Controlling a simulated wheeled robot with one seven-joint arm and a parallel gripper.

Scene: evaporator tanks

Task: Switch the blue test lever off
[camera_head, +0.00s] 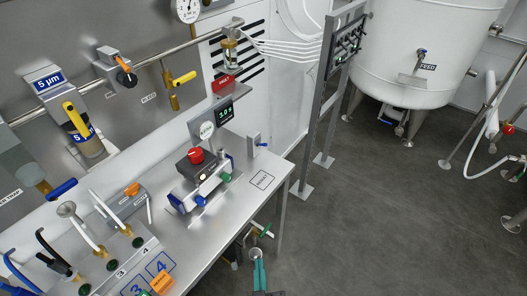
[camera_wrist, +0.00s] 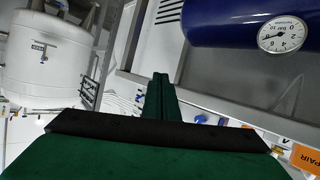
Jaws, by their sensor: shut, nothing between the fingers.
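My gripper (camera_head: 259,272) shows at the bottom of the head view, its green fingers closed together and empty, in front of the bench's right end. The wrist view shows its closed fingers (camera_wrist: 160,92) pointing away, touching nothing. A small upright bracket with a blue lever (camera_head: 263,145) stands at the bench's back right. A bench device (camera_head: 204,185) with a red knob carries blue handles (camera_head: 200,200). A larger blue handle (camera_head: 62,187) is on the left. No readable label shows which one is the test lever. Small blue parts (camera_wrist: 200,118) appear beyond my fingers in the wrist view.
The steel bench (camera_head: 215,230) holds a row of valves (camera_head: 85,235) at left. A frame stand (camera_head: 328,95) rises behind its right end. A white tank (camera_head: 422,50) stands at back right; the grey floor between is clear. A blue cylinder (camera_wrist: 225,22) with a gauge hangs close in the wrist view.

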